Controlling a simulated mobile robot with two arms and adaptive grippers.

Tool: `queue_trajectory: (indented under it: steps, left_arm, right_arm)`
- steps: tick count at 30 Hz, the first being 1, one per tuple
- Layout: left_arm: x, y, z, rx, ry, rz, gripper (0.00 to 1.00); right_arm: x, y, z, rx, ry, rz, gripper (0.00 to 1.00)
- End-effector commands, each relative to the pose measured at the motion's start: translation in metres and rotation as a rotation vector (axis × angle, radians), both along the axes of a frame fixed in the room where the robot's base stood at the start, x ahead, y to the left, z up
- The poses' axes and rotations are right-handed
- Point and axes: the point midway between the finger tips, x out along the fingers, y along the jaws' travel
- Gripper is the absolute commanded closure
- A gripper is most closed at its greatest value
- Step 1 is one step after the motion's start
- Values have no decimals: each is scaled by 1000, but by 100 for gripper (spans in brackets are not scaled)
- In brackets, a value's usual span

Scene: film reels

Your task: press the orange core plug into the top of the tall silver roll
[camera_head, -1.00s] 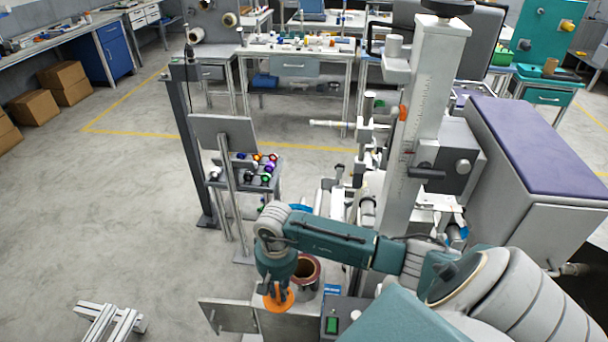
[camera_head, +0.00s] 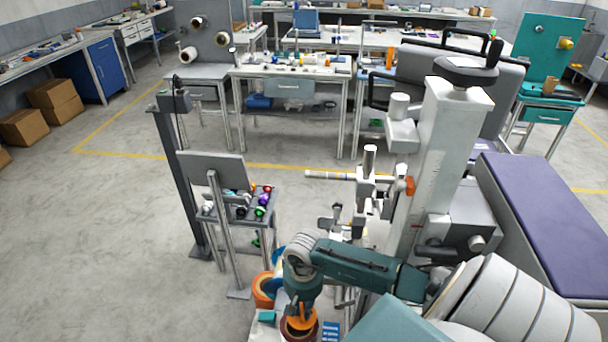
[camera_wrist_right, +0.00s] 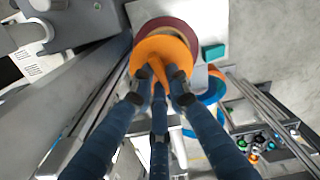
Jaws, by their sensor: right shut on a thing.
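The orange core plug (camera_head: 300,327) is a round orange disc with a raised grip in its middle, near the bottom edge of the head view. My right gripper (camera_head: 301,312) is shut on it from above. In the right wrist view, the gripper's dark fingers (camera_wrist_right: 160,85) close on the plug (camera_wrist_right: 148,48). A dark red rim (camera_wrist_right: 176,24) shows behind the plug, which covers much of it; this appears to be the top of the tall silver roll. The plug looks off-centre there, and I cannot tell whether it touches. The roll's side is hidden. My left gripper is not in view.
An orange roll (camera_head: 263,290) stands left of my right gripper, with blue beside it. A small teal block (camera_head: 267,317) lies near the plug. A tall grey column machine (camera_head: 430,150) stands to the right. Open floor (camera_head: 100,230) lies to the left.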

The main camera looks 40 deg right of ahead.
Motion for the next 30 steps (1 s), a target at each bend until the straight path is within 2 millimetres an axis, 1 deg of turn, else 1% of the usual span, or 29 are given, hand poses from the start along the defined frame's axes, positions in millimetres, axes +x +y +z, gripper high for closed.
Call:
queue_trajectory:
  steps: [1,9,15,30]
  left_arm:
    - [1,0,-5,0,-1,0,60]
    - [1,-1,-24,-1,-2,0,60]
    - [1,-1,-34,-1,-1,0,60]
    - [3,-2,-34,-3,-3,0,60]
  right_arm:
    - [0,0,-6,1,0,-1,100]
    - [0,1,-34,3,0,-1,100]
    - [1,1,-49,2,-1,0,100]
    - [0,0,-51,-1,2,1,100]
